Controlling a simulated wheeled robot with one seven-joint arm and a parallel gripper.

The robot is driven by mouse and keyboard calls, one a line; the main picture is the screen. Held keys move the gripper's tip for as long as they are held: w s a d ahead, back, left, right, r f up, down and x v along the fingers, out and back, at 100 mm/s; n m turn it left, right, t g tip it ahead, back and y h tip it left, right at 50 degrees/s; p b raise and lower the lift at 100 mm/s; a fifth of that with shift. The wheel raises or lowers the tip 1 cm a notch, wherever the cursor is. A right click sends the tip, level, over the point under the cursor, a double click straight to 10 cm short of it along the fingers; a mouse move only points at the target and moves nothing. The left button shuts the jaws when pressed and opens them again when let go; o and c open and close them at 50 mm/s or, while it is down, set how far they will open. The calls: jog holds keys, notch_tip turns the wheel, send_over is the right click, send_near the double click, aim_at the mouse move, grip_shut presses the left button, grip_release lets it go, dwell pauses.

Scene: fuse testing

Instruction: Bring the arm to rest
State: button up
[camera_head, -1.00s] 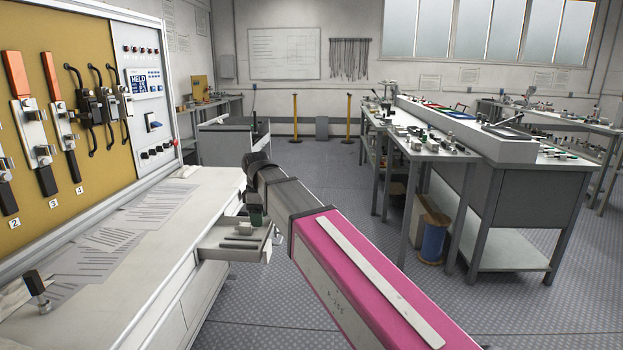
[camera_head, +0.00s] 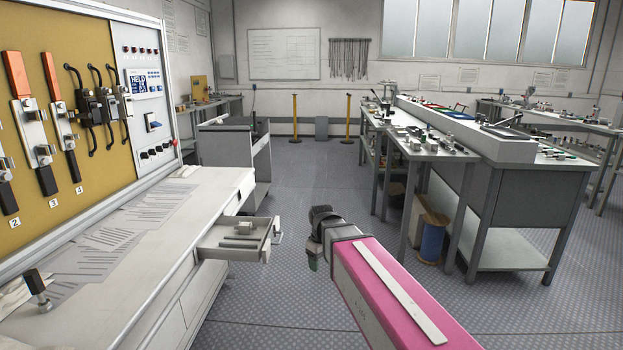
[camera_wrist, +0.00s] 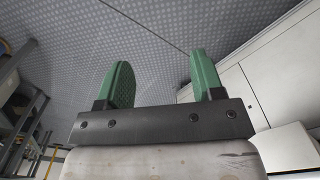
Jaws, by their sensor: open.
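My arm, with its pink link, reaches out from the lower right in the head view. My gripper (camera_head: 312,260) hangs at its far end, over the floor and to the right of the open drawer. In the wrist view my gripper (camera_wrist: 163,82) shows two green fingers standing apart, with nothing between them. The floor (camera_wrist: 150,45) lies beyond the fingers there.
The open drawer (camera_head: 238,256) sticks out from the white workbench (camera_head: 150,262) at left and holds a few small parts. A grey cart (camera_head: 225,150) stands behind it. Metal work tables (camera_head: 525,195) stand at right. The floor (camera_head: 310,185) between is clear.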

jog(key=s+d+f+m, duration=0.4)
jog(key=d+f, duration=0.1)
jog(key=d, duration=0.3)
jog(key=s+d+f+m, duration=0.4)
jog(key=s+d+f, duration=0.1)
jog(key=d+f, duration=0.1)
jog(key=shift+d+f, duration=0.3)
jog(key=shift+d, duration=0.55)
